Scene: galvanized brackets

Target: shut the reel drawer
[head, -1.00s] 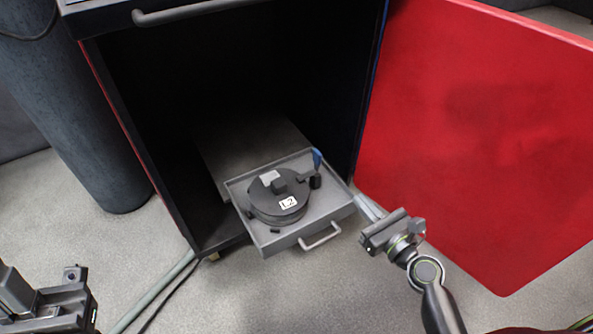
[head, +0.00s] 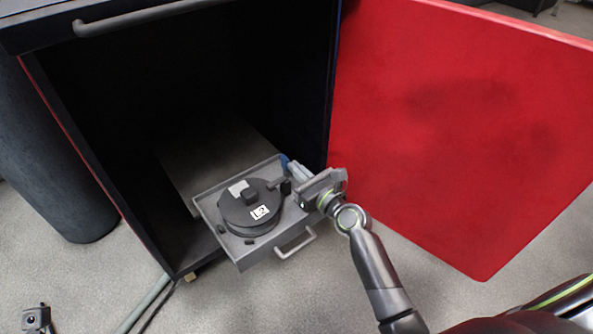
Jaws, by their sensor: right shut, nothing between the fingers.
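The reel drawer (head: 238,258) is a shallow grey tray, pulled out low in the dark cabinet. Its bar handle (head: 297,245) faces the front. A dark round reel (head: 243,218) with a white label lies in it. My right gripper (head: 297,170) is shut and empty, at the drawer's right side near its back corner. Its fingers point to the cabinet; I cannot tell whether they touch the drawer. A small blue thing (head: 284,160) shows beside the fingertips. A small part of my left gripper (head: 37,317) shows at the bottom left; its fingers cannot be made out.
The red cabinet door (head: 450,130) stands wide open on the right, close to my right arm. A grey shelf panel (head: 215,160) lies behind the drawer. A bar handle (head: 150,15) crosses the cabinet's top. A dark cylinder (head: 60,160) stands left.

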